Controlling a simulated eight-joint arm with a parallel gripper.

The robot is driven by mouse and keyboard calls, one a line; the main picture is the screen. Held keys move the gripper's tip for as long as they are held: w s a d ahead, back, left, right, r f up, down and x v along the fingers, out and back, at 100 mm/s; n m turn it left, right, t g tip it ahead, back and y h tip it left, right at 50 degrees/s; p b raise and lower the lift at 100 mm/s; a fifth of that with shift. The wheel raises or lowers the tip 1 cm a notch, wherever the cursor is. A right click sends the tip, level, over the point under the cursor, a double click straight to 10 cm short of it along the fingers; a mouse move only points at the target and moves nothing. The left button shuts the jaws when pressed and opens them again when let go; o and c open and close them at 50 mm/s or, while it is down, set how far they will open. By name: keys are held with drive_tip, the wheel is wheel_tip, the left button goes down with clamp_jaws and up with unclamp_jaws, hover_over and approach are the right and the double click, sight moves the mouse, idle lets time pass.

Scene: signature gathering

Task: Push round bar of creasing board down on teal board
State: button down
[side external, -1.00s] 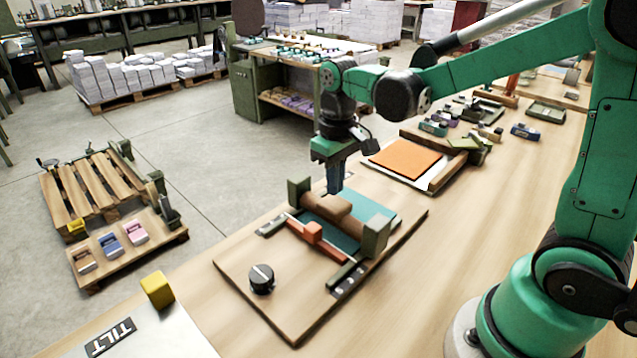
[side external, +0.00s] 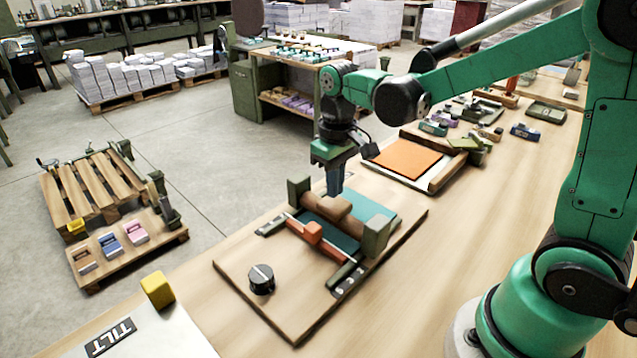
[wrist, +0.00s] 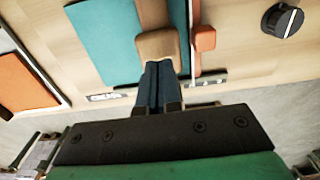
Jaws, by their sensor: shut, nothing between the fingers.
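The round bar (side external: 338,218) of the creasing board is brown and lies across the teal board (side external: 376,210), between two green end blocks. In the wrist view the bar (wrist: 157,44) shows with a lighter brown end, and the teal board (wrist: 105,42) is left of it. My gripper (side external: 335,191) is shut and empty, pointing down at the far end of the bar. In the wrist view its fingertips (wrist: 160,66) meet the edge of the bar's end; whether they touch it I cannot tell.
An orange-red slider (side external: 312,232) on a rail runs beside the teal board. A black knob (side external: 261,279) sits on the wooden base (side external: 290,318). A yellow cube (side external: 157,289) is at front left. An orange sheet (side external: 406,160) on another fixture lies behind.

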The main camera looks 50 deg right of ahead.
sight(335, 202)
drive_tip(key=shift+f, duration=1.3)
idle(0.4)
drive_tip(key=shift+r, duration=3.5)
drive_tip(key=shift+s+a+t, duration=0.4)
drive_tip(key=shift+s+t, duration=0.5)
drive_tip(key=shift+t, duration=0.3)
drive_tip(key=shift+s+a+t, duration=0.45)
drive_tip(key=shift+s+t, duration=0.4)
drive_tip(key=shift+t, duration=0.35)
drive_tip(key=shift+s+a+t, duration=0.4)
drive_tip(key=shift+s+t, duration=0.5)
drive_tip(key=shift+t, duration=0.3)
drive_tip(key=c, duration=1.5)
unclamp_jaws()
